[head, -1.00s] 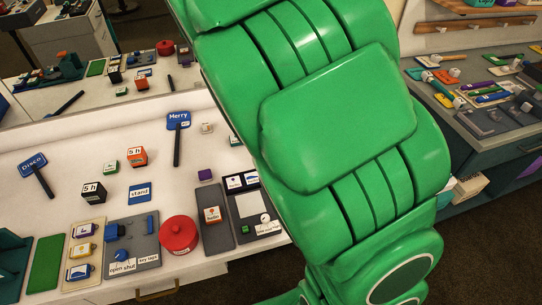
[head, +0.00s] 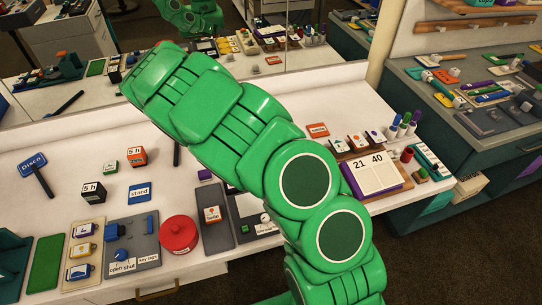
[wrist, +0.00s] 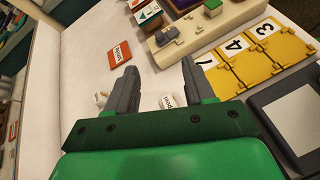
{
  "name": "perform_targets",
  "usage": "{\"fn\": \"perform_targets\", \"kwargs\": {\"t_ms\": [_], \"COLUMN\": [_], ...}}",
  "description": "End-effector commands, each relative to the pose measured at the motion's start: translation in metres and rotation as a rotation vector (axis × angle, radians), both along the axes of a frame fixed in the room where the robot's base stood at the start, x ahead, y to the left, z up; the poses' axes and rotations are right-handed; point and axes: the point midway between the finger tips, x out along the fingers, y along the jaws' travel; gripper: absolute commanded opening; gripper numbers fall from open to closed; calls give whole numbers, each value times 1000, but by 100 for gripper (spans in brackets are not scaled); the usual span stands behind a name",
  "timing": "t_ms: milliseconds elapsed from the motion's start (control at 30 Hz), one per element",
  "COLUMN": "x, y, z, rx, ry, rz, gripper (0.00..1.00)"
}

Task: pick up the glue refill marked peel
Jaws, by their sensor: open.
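My gripper (wrist: 158,68) is open and empty in the wrist view, its two dark fingers apart above the white table. A small white piece with a dark-lettered label (wrist: 170,102) lies just beyond the gripper's palm, between the fingers and closer to the right one; its lettering is too small to read for sure. Another small white piece (wrist: 100,98) is partly visible left of the left finger. I cannot tell which one is the glue refill marked peel. In the head view my arm covers this part of the table and the gripper is hidden.
An orange labelled card (wrist: 120,55) lies ahead of the left finger. Yellow number plates (wrist: 235,68) and a beige rack (wrist: 205,30) stand to the right. In the head view, a red pot (head: 179,236) and calendar (head: 375,178) flank my arm. A mirror backs the table.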

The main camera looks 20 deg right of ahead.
Motion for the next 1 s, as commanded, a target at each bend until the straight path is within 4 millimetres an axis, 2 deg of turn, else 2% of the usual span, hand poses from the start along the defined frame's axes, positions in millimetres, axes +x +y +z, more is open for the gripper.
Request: {"fn": "perform_targets", "kwargs": {"t_ms": [100, 300, 500, 633, 1000], "x": [11, 23, 29, 30, 27], "y": [15, 38, 53, 51, 25], "z": [-27, -65, -85, -90, -101], "rx": [-23, -54, -67, -70, -70], "ry": [68, 166, 216, 227, 227], "rz": [73, 181, 244, 253, 253], "gripper": [53, 53, 53, 53, 53]}}
